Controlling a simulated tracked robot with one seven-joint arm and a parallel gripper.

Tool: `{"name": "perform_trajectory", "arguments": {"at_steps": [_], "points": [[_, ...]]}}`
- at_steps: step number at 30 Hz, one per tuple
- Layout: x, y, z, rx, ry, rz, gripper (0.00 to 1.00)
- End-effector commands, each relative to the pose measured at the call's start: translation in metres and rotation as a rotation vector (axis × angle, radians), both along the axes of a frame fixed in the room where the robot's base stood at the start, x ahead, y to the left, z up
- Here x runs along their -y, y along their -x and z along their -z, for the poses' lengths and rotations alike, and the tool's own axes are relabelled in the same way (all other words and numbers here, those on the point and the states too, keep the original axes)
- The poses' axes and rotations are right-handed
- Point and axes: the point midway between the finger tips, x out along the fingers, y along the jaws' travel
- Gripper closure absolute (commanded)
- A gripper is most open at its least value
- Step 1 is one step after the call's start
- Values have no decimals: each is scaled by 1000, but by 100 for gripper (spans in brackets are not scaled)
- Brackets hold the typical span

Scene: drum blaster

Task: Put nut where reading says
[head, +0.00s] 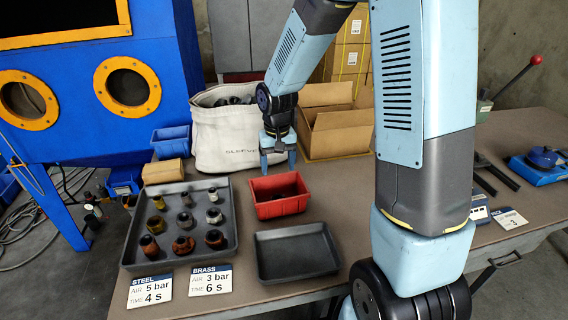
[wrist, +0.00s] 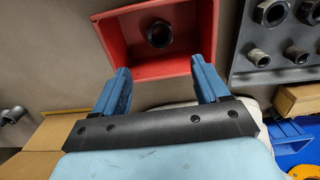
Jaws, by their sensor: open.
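A dark nut (wrist: 159,34) with a round hole lies in the red bin (wrist: 178,67), near its middle in the wrist view. In the head view the red bin (head: 281,210) stands at mid-table, with something dark inside. My gripper (head: 278,166) is open and empty just behind and above the bin. In the wrist view my gripper (wrist: 160,66) has its two blue fingers wide apart, overlapping the bin's near edge, with the nut beyond them. At the table's right edge are a small device (head: 479,213) and a card (head: 510,219) showing a 3; I cannot read a display on the device.
A dark tray (head: 226,238) of several nuts stands left, and an empty dark tray (head: 297,252) in front of the bin. Cards read steel, 5 bar, 4 s (head: 150,290) and brass, 3 bar, 6 s (head: 210,281). A white sack (head: 222,140) and open carton (head: 335,135) stand behind.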

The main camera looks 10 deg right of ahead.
Motion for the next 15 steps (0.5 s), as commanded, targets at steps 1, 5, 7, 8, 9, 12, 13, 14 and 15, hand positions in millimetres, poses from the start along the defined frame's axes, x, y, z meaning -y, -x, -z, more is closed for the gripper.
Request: {"name": "perform_trajectory", "arguments": {"at_steps": [1,5,7,8,9,12,13,14,15], "points": [[0,0,-1,0,0,0,26],[3,1,-8,9,2,1,26],[8,4,-19,25,6,3,26],[10,5,-25,33,7,4,26],[14,8,-35,48,9,5,26],[26,18,-61,84,15,11,26],[29,21,-70,96,17,12,26],[33,25,-78,108,18,13,26],[37,30,-88,122,20,15,26]]}}
